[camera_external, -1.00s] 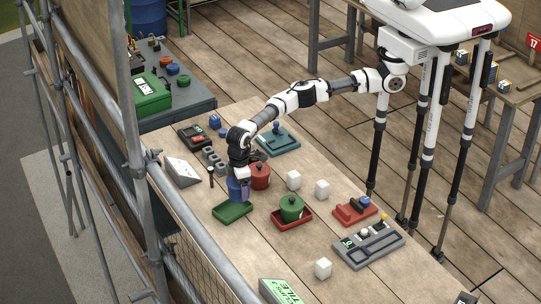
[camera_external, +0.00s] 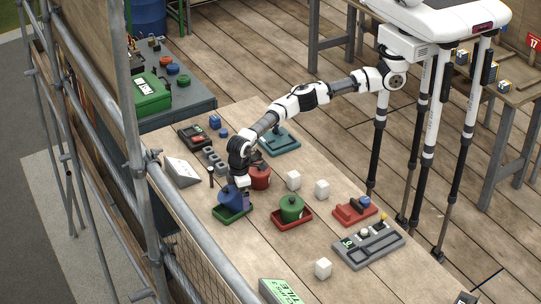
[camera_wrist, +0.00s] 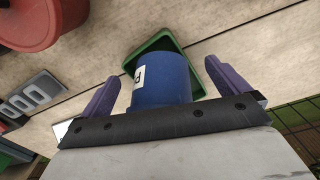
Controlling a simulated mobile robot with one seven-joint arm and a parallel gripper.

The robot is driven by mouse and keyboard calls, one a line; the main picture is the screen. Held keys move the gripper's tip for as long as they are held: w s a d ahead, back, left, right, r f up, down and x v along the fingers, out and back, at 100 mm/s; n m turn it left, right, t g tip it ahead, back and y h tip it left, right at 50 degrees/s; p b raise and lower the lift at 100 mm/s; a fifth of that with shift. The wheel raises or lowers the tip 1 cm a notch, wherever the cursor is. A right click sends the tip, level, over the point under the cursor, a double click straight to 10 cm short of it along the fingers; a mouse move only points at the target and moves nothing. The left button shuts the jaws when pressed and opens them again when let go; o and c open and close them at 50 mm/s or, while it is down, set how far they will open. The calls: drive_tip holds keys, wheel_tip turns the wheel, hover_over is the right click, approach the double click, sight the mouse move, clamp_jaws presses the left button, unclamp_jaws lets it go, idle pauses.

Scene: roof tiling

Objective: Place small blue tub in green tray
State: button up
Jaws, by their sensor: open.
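The small blue tub (camera_external: 230,200) stands in the green tray (camera_external: 233,219), at the left side of the table. In the wrist view the tub (camera_wrist: 163,82) shows a white label, and part of the green tray (camera_wrist: 152,45) is visible around it. My gripper (camera_external: 241,190) is right at the tub. In the wrist view its two purple fingers (camera_wrist: 165,85) are spread on either side of the tub, with a gap to each side. The tub's base is hidden by the tray wall and the gripper.
A red pot (camera_external: 260,177) stands close behind the tub. A green pot (camera_external: 291,208) in a red tray (camera_external: 293,222) is to the right. Scaffold poles (camera_external: 139,150) run along the left table edge.

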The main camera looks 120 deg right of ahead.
wheel_tip(320, 180, up, 12)
drive_tip(key=b, duration=0.4)
drive_tip(key=shift+r, duration=0.15)
drive_tip(key=shift+a, duration=0.1)
